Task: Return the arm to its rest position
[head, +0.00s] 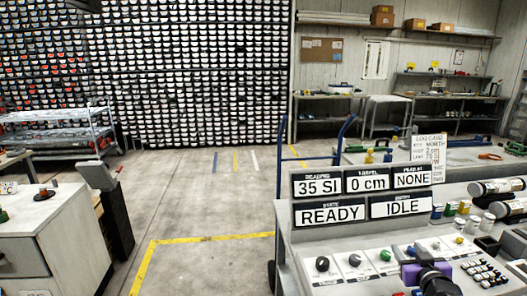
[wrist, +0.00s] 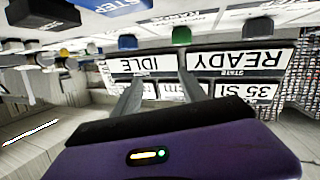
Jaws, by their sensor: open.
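My gripper (wrist: 160,76) shows in the wrist view with its two grey fingers apart and nothing between them. Its purple and black body fills the lower part of that view. In the head view my gripper (head: 412,273) is at the bottom right, over the front of the grey control console (head: 340,284). Its fingertips are hard to make out there. The wrist view is upside down and shows the console's READY sign (wrist: 240,60) and IDLE sign (wrist: 140,64) beyond the fingers, with a green knob (wrist: 182,36) near them.
The head view shows black, blue and green knobs beside my gripper and the READY sign (head: 330,213) behind. Core liners (head: 497,187) lie at the right. A grey cabinet (head: 50,245) stands at the left. The floor (head: 200,200) between is clear.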

